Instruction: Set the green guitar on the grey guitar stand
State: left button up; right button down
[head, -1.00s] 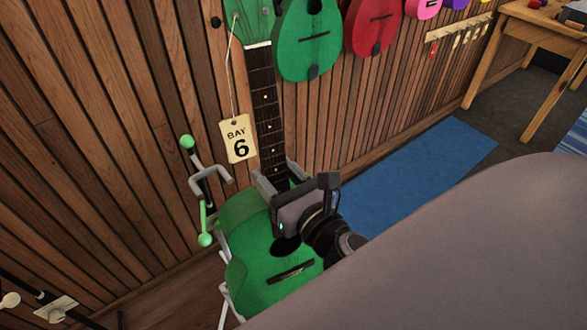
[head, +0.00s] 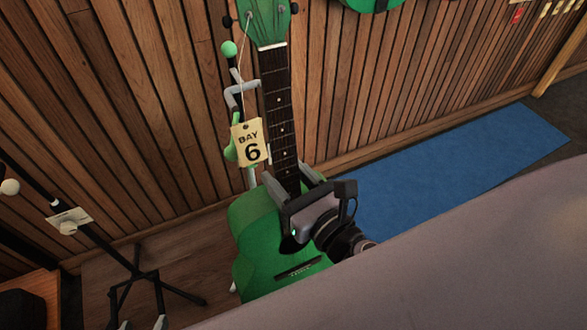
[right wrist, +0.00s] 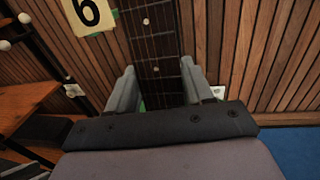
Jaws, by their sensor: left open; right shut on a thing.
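The green guitar (head: 258,240) is upright and slightly tilted in the head view, its dark neck rising to a green headstock at the top edge. My right gripper (head: 287,175) is shut on the neck, just above the body. In the right wrist view the neck (right wrist: 153,45) runs between the two grey fingers. The grey guitar stand (head: 240,92) shows behind and left of the neck, with a grey yoke and green tips. Its lower part is mostly hidden by the guitar. I cannot tell whether guitar and stand touch. My left gripper is not in view.
A "BAY 6" tag (head: 250,146) hangs on a string beside the neck, in front of the stand. A black stand (head: 137,270) with white tips is at the left. A slatted wood wall (head: 150,100) stands behind. A blue mat (head: 450,160) lies on the floor to the right.

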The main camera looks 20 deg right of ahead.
jog(key=shift+w+a, duration=0.1)
jog(key=shift+w, duration=1.2)
jog(key=w, duration=0.4)
jog(key=shift+w+a+f, duration=0.1)
jog(key=shift+w+f, duration=0.15)
jog(key=shift+w, duration=0.35)
jog(key=w, duration=0.6)
jog(key=shift+a+f, duration=0.15)
jog(key=shift+f, duration=0.1)
dwell(0.5)
jog(key=shift+w, duration=0.2)
dwell(0.3)
jog(key=shift+f+b, duration=0.15)
jog(key=shift+b, duration=0.2)
